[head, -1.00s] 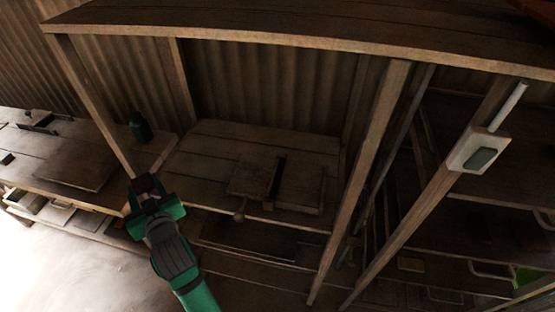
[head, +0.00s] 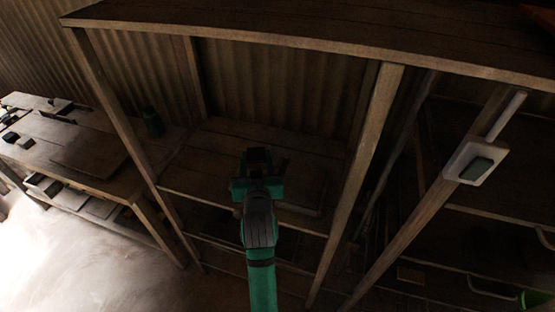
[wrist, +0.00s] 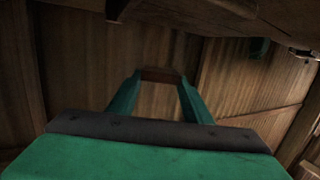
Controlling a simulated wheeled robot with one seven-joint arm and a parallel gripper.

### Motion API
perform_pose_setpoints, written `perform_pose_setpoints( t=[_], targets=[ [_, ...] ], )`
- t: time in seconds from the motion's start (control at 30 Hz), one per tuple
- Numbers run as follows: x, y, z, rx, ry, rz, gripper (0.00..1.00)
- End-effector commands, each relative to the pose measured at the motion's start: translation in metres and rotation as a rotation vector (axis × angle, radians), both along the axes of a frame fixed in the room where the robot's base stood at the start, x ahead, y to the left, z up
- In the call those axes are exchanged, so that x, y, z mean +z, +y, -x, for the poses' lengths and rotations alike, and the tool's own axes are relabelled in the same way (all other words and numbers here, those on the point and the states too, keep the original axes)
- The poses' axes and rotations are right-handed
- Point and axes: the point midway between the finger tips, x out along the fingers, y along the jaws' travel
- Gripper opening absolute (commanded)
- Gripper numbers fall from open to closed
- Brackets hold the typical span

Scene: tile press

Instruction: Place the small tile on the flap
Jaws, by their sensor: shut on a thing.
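My gripper (head: 258,158) is in front of the middle wooden shelf bay in the head view. In the wrist view its two green fingers (wrist: 161,78) are shut on a small reddish-brown tile (wrist: 161,74), held at the fingertips. In the head view the tile is too dark to tell from the gripper. Behind the gripper, a wooden press with boards (head: 304,188) rests on the middle bench. My gripper and arm hide most of it, so I cannot tell which board is the flap or whether the tile touches it.
Wooden posts (head: 368,165) stand either side of the bay, and a thick top shelf (head: 300,45) runs overhead. A white switch box (head: 476,163) is on the right post. A workbench (head: 95,155) is at left, with a dark green bottle (head: 153,121) nearby.

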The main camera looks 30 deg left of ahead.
Motion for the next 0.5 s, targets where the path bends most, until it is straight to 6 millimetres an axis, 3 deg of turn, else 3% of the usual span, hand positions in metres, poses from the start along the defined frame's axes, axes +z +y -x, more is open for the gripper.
perform_pose_setpoints(
  t=[0.17, 0.5],
  targets=[
    [-0.005, 0.000, 0.000, 0.000, 0.001, 0.001, 0.21],
    [-0.037, 0.002, 0.001, 0.003, 0.003, 0.001, 0.21]
  ],
)
